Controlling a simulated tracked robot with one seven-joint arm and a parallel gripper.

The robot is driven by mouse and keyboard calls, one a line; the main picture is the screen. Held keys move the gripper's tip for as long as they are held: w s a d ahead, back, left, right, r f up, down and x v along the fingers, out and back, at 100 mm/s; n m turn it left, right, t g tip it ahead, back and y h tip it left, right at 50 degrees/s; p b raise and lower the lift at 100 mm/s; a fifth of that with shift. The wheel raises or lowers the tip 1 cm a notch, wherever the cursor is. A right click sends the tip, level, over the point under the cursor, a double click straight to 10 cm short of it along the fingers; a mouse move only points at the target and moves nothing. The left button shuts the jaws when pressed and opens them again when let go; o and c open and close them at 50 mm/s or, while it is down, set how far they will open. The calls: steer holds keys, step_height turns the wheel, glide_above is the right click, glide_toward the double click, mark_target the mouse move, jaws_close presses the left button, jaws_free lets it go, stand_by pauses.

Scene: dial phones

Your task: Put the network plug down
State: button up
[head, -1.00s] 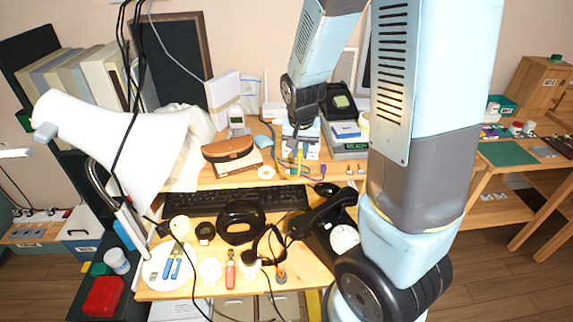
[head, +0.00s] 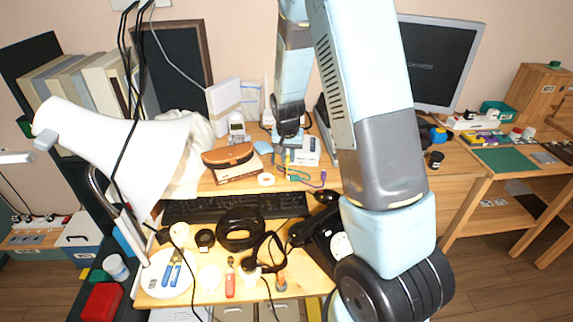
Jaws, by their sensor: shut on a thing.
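My gripper (head: 283,156) is low over the raised back shelf, in front of a small white box (head: 306,152). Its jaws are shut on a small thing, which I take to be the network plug. The plug is too small and too covered by the fingers to make out. Thin coloured cables with a purple end (head: 322,178) lie on the shelf just right of and below the gripper. I cannot tell whether the held plug touches the shelf.
The keyboard (head: 235,205) and a black dial phone (head: 325,235) are nearer. A white lamp (head: 115,150) stands left; a monitor (head: 440,65) right.

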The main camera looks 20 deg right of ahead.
mark_target(287, 171)
steer(key=shift+w+f, duration=0.7)
steer(key=shift+f, duration=0.15)
step_height(287, 171, down, 3)
steer(key=shift+w+f, duration=0.1)
steer(key=shift+f, duration=0.05)
steer(key=shift+f, duration=0.25)
